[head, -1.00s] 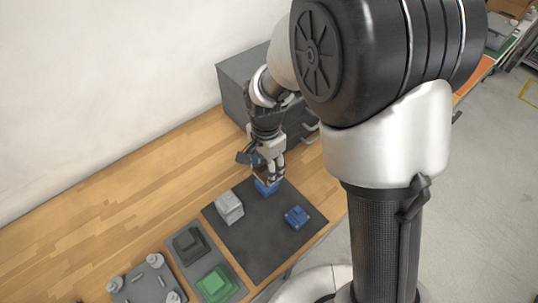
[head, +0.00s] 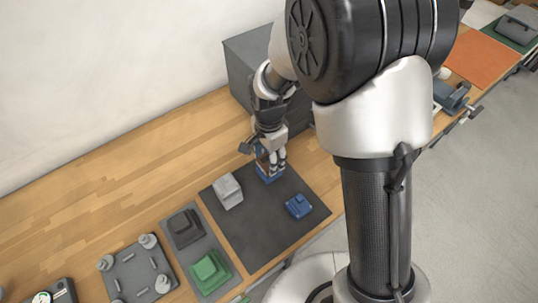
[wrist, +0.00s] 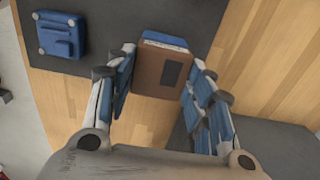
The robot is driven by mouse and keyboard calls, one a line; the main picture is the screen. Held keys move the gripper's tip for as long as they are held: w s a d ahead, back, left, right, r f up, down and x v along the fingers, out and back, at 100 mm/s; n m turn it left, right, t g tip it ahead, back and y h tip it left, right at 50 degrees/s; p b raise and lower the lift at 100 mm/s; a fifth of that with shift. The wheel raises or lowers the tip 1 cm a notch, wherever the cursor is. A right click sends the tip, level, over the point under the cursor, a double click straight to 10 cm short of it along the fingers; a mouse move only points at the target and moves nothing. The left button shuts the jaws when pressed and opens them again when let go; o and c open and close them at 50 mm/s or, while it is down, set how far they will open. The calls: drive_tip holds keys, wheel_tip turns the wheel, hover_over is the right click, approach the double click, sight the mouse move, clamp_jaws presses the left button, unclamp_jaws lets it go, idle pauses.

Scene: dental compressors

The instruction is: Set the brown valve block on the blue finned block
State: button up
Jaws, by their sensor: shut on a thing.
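My gripper (head: 270,163) is shut on the brown valve block (wrist: 160,72), with one finger on each side of it in the wrist view. The blue finned block (head: 268,177) stands on the dark mat under my gripper. In the wrist view only a strip of the blue finned block (wrist: 165,38) shows past the brown block's far edge; the rest is hidden beneath it. The brown block is right above the blue one, but I cannot tell whether they touch. In the head view my fingers mostly hide the brown block.
The dark mat (head: 245,220) also carries a light grey block (head: 228,191) and another blue part (head: 299,206). A grey tray with a black piece (head: 184,227) and a green piece (head: 210,271) lies left of the mat. A grey cabinet (head: 240,70) stands behind my gripper.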

drive_tip(key=shift+f, duration=0.55)
idle(2.6)
drive_tip(key=o, duration=1.3)
drive_tip(key=shift+c, duration=0.2)
drive_tip(key=o, duration=0.4)
drive_tip(key=shift+r, duration=0.1)
drive_tip(key=shift+r+p, duration=2.6)
drive_tip(key=shift+r, duration=0.85)
